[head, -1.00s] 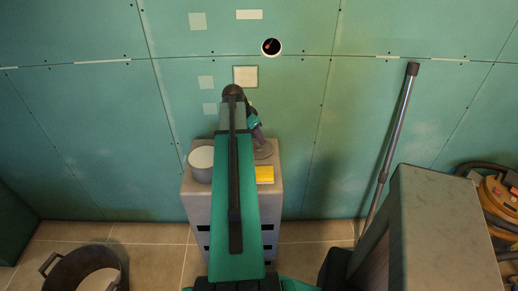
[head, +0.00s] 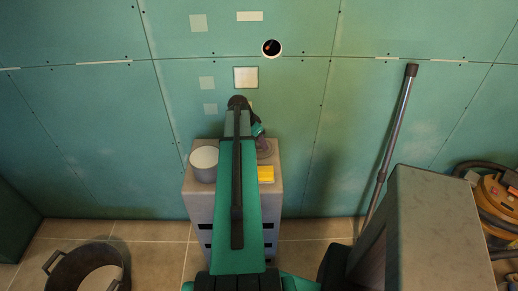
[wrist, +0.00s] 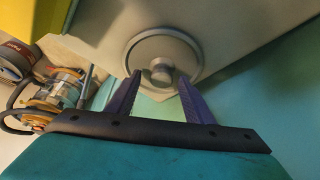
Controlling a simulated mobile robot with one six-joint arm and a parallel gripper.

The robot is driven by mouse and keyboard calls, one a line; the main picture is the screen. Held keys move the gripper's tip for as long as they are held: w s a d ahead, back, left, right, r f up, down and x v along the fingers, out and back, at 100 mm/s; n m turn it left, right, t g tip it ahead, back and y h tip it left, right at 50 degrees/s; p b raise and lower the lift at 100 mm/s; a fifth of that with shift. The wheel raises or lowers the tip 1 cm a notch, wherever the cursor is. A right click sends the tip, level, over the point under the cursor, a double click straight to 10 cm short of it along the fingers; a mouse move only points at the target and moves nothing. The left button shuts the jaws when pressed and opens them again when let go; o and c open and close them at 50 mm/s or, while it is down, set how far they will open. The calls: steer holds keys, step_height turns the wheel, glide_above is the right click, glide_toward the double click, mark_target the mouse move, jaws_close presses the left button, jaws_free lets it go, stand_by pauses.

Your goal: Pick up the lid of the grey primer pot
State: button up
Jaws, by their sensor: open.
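The lid (wrist: 190,50) is a round grey disc with a raised rim and a central knob (wrist: 161,68). It lies on the grey stand's top, at the right, and shows partly in the head view (head: 266,154). My gripper (wrist: 160,77) is open, its two purple fingers apart on either side of the knob in the wrist view. I cannot tell whether they touch the lid. In the head view my gripper (head: 262,144) is over the lid and hides part of it. A grey pot (head: 204,172) with a pale top stands left of my arm.
The grey stand (head: 198,208) backs onto the green wall (head: 110,120). A yellow block (head: 265,174) lies at its right front edge. A pole (head: 391,140) leans at right, near a tall grey block (head: 445,220) and an orange vacuum (head: 495,195). A dark bucket (head: 70,270) stands front left.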

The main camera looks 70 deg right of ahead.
steer(key=c, duration=1.1)
steer(key=shift+r, duration=0.1)
steer(key=shift+r+b, duration=1.4)
steer(key=shift+r, duration=3.55)
steer(key=shift+w, duration=0.1)
